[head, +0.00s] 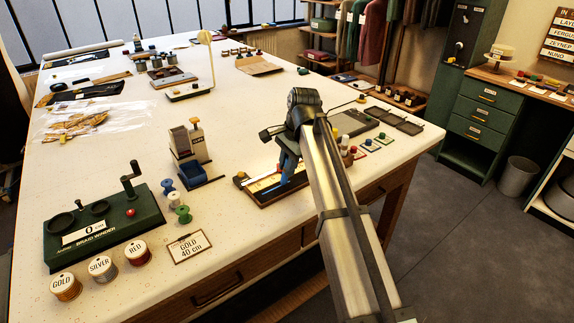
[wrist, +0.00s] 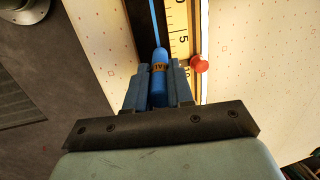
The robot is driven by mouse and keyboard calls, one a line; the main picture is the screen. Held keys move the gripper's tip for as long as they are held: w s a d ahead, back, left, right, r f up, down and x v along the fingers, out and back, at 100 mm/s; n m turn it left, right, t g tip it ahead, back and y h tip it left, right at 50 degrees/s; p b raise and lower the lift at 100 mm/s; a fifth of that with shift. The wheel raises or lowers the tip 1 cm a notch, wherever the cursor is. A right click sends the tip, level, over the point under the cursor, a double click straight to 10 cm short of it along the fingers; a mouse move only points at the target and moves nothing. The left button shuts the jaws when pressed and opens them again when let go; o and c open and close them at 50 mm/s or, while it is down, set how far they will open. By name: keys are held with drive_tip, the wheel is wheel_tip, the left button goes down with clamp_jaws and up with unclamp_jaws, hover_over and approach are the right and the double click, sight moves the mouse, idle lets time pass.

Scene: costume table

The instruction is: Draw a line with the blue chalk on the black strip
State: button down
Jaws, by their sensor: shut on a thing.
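My gripper (wrist: 160,70) is shut on the blue chalk (wrist: 160,58), which has a dark band with letters around it. In the wrist view the chalk's tip points up the picture and lies over the black strip (wrist: 142,25). A thin blue line (wrist: 154,18) runs along the strip from the tip to the top edge of the picture. Whether the tip touches the strip is hard to tell. In the head view my gripper (head: 284,178) is low over the board (head: 262,200) near the table's front edge and hides part of it.
A yellowish ruler (wrist: 178,28) with a red knob (wrist: 200,63) runs beside the strip. Small bottles (head: 346,150) stand right of my gripper. Thread spools (head: 183,214), a label dispenser (head: 188,145) and a green braid winder (head: 100,232) stand to its left.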

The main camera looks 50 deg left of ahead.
drive_tip(key=shift+w, duration=0.3)
drive_tip(key=shift+w, duration=0.3)
drive_tip(key=shift+r, duration=0.2)
drive_tip(key=shift+s+a+v, duration=0.1)
drive_tip(key=shift+a+v, duration=0.05)
drive_tip(key=shift+v, duration=0.8)
drive_tip(key=shift+s+a+v, duration=0.1)
drive_tip(key=shift+a+v, duration=0.1)
drive_tip(key=shift+v, duration=0.75)
drive_tip(key=shift+s+a+v, duration=0.1)
drive_tip(key=shift+a+v, duration=0.05)
drive_tip(key=shift+v, duration=0.8)
